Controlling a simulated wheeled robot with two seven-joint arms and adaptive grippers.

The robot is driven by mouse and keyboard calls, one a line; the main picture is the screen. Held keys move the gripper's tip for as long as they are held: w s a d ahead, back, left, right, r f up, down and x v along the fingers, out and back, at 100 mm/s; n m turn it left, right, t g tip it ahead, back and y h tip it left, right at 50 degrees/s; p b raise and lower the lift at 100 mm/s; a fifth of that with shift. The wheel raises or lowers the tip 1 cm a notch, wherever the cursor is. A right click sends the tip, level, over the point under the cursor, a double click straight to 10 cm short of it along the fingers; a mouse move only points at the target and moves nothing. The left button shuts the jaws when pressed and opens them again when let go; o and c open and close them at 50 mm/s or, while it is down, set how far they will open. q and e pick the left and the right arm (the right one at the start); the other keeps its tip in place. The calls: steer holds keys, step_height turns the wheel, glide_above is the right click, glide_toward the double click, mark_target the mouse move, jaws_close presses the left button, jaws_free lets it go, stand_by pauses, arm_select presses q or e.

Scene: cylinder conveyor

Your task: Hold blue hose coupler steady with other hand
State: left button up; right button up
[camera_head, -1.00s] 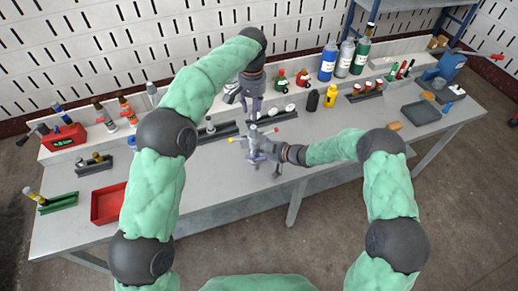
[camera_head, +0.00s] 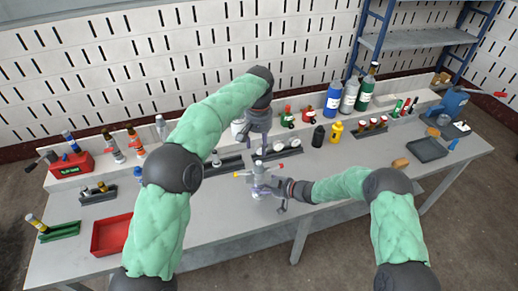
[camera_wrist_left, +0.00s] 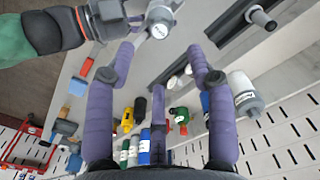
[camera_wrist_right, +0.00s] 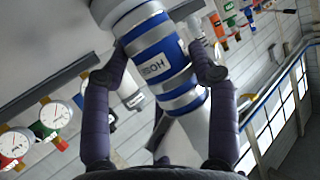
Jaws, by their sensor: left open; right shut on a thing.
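The blue hose coupler (camera_wrist_right: 155,60), a silver cylinder with blue bands and a partly visible label, is between the fingers of my right gripper (camera_wrist_right: 165,68), which is shut on it. In the head view the coupler (camera_head: 258,168) is held up over the front middle of the bench by my right gripper (camera_head: 264,187). My left gripper (camera_head: 258,146) is open and points down just above and behind it. In the left wrist view the coupler's grey round end (camera_wrist_left: 159,22) lies just beyond the open fingers of my left gripper (camera_wrist_left: 160,52), not between them.
A dark rack (camera_head: 228,164) and several gauges lie behind the grippers. Blue (camera_head: 332,100) and green (camera_head: 366,92) bottles stand at the back right. A red tray (camera_head: 109,236) is at the left front. The bench front right of my right arm is mostly clear.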

mark_target(258, 163)
arm_select(q)
step_height(258, 163, down, 10)
steer(key=n, duration=1.9)
steer(key=shift+s+a+n, duration=0.15)
steer(key=shift+n, duration=0.25)
steer(key=shift+c, duration=0.3)
jaws_close()
